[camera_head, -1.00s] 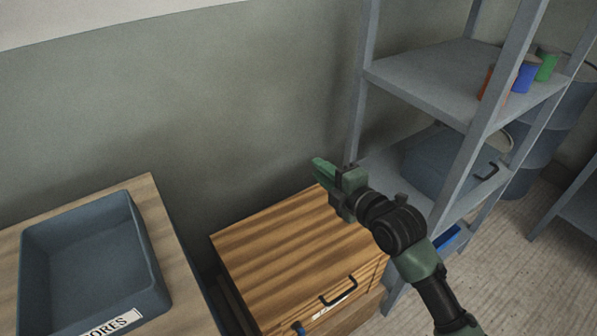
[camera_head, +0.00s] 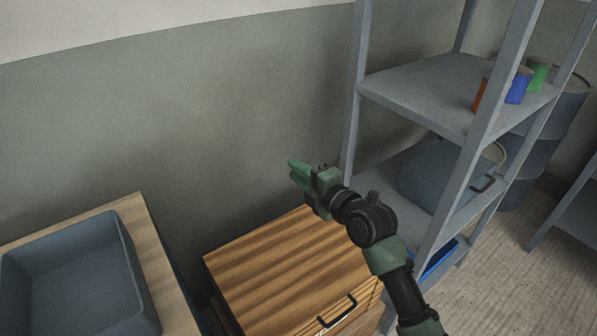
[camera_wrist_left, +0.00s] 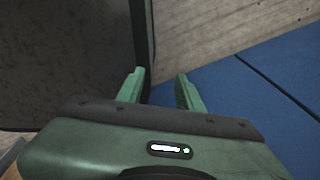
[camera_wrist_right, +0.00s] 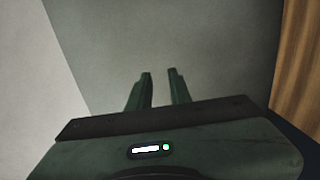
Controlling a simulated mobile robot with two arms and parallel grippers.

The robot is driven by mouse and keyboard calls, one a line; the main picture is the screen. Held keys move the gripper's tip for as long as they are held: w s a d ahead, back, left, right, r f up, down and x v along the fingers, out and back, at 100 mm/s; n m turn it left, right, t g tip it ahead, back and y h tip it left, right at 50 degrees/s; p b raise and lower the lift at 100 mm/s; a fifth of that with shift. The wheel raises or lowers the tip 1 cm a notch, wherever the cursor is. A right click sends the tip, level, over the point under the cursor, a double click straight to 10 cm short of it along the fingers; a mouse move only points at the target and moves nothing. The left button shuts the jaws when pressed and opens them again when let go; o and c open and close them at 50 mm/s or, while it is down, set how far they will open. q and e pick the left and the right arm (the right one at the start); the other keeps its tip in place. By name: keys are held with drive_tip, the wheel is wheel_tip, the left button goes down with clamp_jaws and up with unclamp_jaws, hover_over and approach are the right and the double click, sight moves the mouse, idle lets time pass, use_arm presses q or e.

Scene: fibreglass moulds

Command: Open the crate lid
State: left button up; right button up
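The wooden crate with its striped lid (camera_head: 275,268) stands low against the wall in the head view, and the lid lies shut. A black handle (camera_head: 338,312) is at the lid's front edge; the crate's front is mostly cut off by the frame. My right gripper (camera_head: 296,170) is above the crate's back edge, near the wall, away from the handle. In the right wrist view my right gripper (camera_wrist_right: 159,75) has its fingers a little apart with nothing between them. My left gripper (camera_wrist_left: 158,76) is open and empty in the left wrist view, outside the head view.
A grey tray (camera_head: 140,262) sits on a wooden-topped table (camera_head: 160,245) at left. A grey shelf rack (camera_head: 425,90) with coloured cans (camera_head: 518,86) and a lidded bin (camera_head: 440,170) stands right of the crate. Blue matting (camera_wrist_left: 235,100) lies below my left gripper, beside a dark panel (camera_wrist_left: 65,60).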

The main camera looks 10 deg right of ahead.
clamp_jaws()
idle(0.5)
drive_tip(key=shift+c, duration=2.1)
unclamp_jaws()
drive_tip(key=o, duration=0.4)
drive_tip(key=v, duration=0.8)
drive_tip(key=shift+b, duration=0.35)
drive_tip(key=shift+w, duration=0.1)
